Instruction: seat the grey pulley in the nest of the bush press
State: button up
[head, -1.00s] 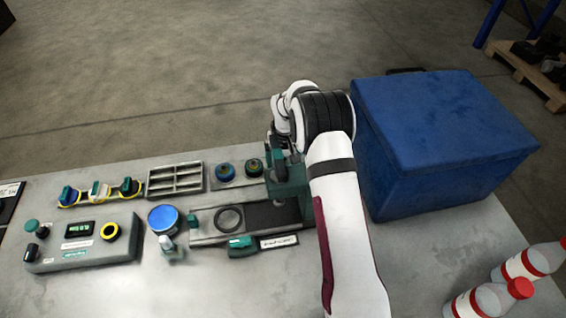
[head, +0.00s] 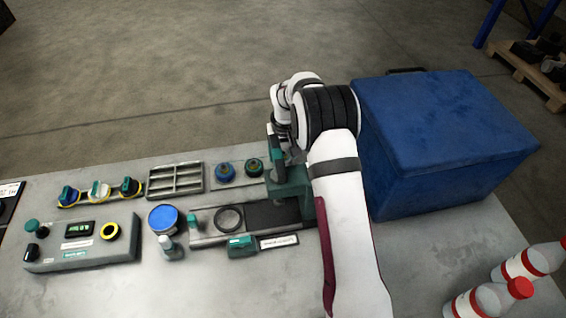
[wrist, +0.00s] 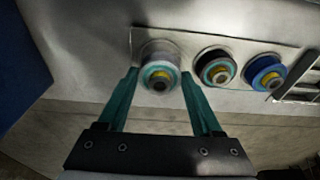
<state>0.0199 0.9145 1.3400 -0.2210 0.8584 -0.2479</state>
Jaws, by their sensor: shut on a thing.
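The grey pulley (wrist: 158,58), with a teal ring and yellow centre, is between my gripper's teal fingers (wrist: 160,82) in the wrist view. The fingers are shut on it from both sides. It appears over the end of the light plate; I cannot tell if it touches the plate. In the head view the pulley and fingertips are hidden behind the press and my arm. The bush press (head: 290,190) has a teal upright at the right end of its grey bed. Its round nest (head: 229,218) is a dark ring at the left, apparently empty.
A black pulley (wrist: 215,68) and a blue pulley (wrist: 266,72) stand beside the grey one on the plate (head: 240,184). A slotted grey tray (head: 175,180) lies left. A large blue box (head: 440,150) stands close right of my arm. A blue-topped can (head: 164,218) is left of the press.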

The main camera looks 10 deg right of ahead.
jog(key=shift+r, duration=1)
jog(key=w+a+r+n, duration=0.3)
jog(key=a+r+n, duration=0.45)
jog(key=a, duration=0.65)
jog(key=s+a+f+m, duration=0.2)
jog(key=s+a, duration=0.1)
jog(key=s, duration=1.4)
jog(key=shift+n+y, duration=0.25)
jog(key=shift+y, duration=0.15)
jog(key=f, duration=0.2)
jog(key=s+f, duration=0.1)
jog(key=f, duration=0.2)
jog(key=shift+s+d+f, duration=0.1)
jog(key=shift+s+f, duration=0.1)
jog(key=shift+f, duration=0.5)
